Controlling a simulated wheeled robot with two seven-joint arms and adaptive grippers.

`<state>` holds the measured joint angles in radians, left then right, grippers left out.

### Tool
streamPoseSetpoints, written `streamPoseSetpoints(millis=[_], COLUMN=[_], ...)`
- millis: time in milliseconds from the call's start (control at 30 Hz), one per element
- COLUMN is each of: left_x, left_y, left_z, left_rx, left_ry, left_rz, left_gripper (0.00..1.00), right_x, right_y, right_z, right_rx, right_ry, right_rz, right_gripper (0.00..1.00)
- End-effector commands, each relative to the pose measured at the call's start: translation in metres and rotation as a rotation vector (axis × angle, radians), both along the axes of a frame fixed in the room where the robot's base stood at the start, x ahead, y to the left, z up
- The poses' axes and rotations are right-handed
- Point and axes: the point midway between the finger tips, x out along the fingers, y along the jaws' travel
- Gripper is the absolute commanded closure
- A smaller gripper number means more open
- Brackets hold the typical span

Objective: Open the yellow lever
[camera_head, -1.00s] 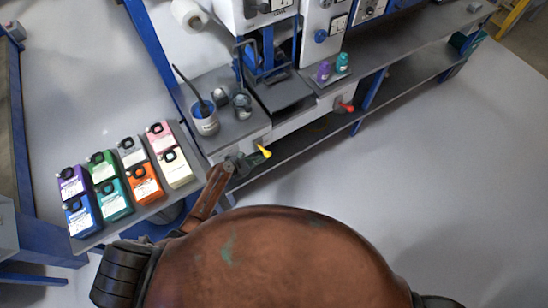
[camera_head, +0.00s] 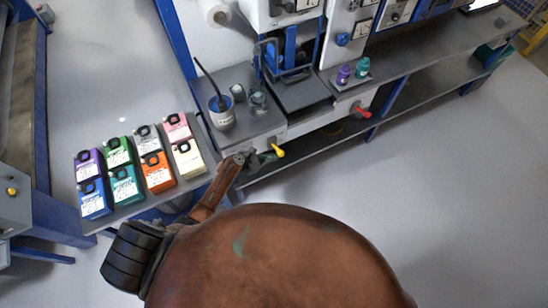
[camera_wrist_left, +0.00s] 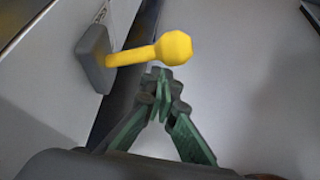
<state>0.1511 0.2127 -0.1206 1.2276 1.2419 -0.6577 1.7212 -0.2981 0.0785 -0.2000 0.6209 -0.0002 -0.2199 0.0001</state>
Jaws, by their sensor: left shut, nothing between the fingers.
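The yellow lever (camera_head: 278,151) sticks out from the front face of the machine bench, below the grey worktop. In the left wrist view the yellow lever (camera_wrist_left: 150,52) lies sideways from a dark grey base (camera_wrist_left: 94,58), its rounded knob at the right. My left gripper (camera_head: 262,159) is just left of the lever in the head view. In the wrist view the left gripper (camera_wrist_left: 161,80) has its green-grey fingertips together, empty, just below the knob; I cannot tell whether they touch it. My right gripper is not in view.
A red lever (camera_head: 363,113) is farther right on the bench front. Several coloured cartons (camera_head: 157,171) stand on a side shelf at left. A lower shelf (camera_head: 310,147) runs under the bench. The floor at right is clear.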

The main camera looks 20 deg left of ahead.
Motion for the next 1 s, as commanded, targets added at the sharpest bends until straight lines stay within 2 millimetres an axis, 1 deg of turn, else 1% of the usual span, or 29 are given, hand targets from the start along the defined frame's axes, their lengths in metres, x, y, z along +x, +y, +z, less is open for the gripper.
streamPoseSetpoints(millis=[33,167,233,300,400,600,767,1000], left_x=[-0.001,-0.001,-0.014,-0.025,-0.039,-0.060,-0.067,-0.068], left_y=[0.002,0.008,0.020,0.028,0.040,0.057,0.063,0.064], left_z=[-0.014,-0.036,-0.021,-0.010,0.001,0.016,0.020,0.021], left_rx=[0.000,0.002,0.004,0.002,0.004,0.002,0.003,0.002], left_ry=[0.003,0.005,0.005,0.003,0.003,0.004,0.004,0.005], left_rz=[0.000,0.001,0.001,0.001,0.001,-0.001,0.000,0.000], left_gripper=[1.00,1.00,1.00,1.00,1.00,1.00,1.00,1.00], right_x=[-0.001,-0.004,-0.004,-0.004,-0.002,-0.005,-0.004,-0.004], right_y=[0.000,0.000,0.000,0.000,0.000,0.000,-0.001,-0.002], right_z=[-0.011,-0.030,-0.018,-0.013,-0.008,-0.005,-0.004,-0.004], right_rx=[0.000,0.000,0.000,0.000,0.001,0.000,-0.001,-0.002], right_ry=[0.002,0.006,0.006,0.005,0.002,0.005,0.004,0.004], right_rz=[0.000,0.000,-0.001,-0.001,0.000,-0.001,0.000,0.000], right_gripper=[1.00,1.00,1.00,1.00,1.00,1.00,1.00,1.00])
